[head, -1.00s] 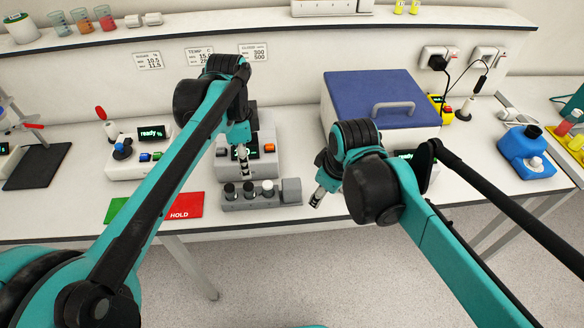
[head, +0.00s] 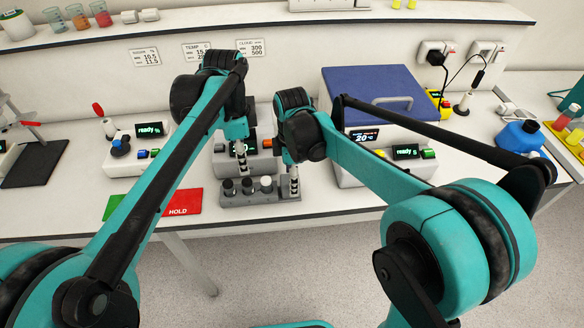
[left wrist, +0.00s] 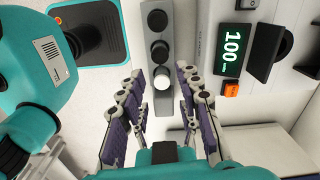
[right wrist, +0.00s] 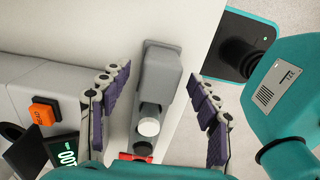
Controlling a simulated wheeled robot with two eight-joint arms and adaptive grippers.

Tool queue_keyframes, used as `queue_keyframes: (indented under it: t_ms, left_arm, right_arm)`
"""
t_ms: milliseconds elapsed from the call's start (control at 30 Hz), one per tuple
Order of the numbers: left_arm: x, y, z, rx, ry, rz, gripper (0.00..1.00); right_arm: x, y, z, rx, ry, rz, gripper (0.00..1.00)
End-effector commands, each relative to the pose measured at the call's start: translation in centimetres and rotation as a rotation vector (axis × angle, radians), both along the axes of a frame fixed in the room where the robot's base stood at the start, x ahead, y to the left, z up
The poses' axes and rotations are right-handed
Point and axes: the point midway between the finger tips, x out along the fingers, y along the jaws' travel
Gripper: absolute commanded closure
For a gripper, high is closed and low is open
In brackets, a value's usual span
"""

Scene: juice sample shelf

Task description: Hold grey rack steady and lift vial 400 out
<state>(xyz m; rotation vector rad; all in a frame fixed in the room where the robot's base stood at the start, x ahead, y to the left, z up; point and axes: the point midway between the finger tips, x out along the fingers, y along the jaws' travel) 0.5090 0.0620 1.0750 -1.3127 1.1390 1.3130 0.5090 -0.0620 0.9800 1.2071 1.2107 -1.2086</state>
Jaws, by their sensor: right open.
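The grey rack (head: 232,199) lies near the table's front edge, with two black-capped vials (head: 228,187) and a white-capped vial (head: 266,183) in a row. I cannot read which one is 400. My left gripper (head: 241,160) points down just behind the rack's row of vials in the head view. In the left wrist view its open fingers (left wrist: 162,73) appear either side of the rack's line, near the white cap (left wrist: 160,80). My right gripper (head: 294,184) is over the rack's right end; in the right wrist view its open fingers flank the plain end block (right wrist: 160,72).
A device with a lit display (left wrist: 232,50) stands close behind the rack. Green and red mats (head: 182,201) lie to its left. A blue-lidded box (head: 372,92) stands at the back right. The table's front edge is close to the rack.

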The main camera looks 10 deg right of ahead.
Motion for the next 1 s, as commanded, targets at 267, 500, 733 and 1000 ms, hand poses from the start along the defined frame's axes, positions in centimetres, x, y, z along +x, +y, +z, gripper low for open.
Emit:
queue_keyframes:
  t_ms: [267,500,733,1000]
  left_arm:
    - [0.0,0.0,0.0,0.0,0.0,0.0,0.66]
    - [0.0,0.0,0.0,0.0,0.0,0.0,0.66]
    - [0.0,0.0,0.0,0.0,0.0,0.0,0.66]
    - [-0.1,0.2,0.9,0.0,0.0,-0.103,0.51]
  right_arm:
    - [0.0,0.0,-2.3,0.0,-0.001,-0.001,0.38]
    - [0.0,0.0,-2.4,0.0,-0.001,-0.002,0.38]
    - [0.0,0.0,-2.4,0.0,-0.001,-0.002,0.93]
    - [0.0,0.0,-2.4,0.0,-0.001,-0.002,1.0]
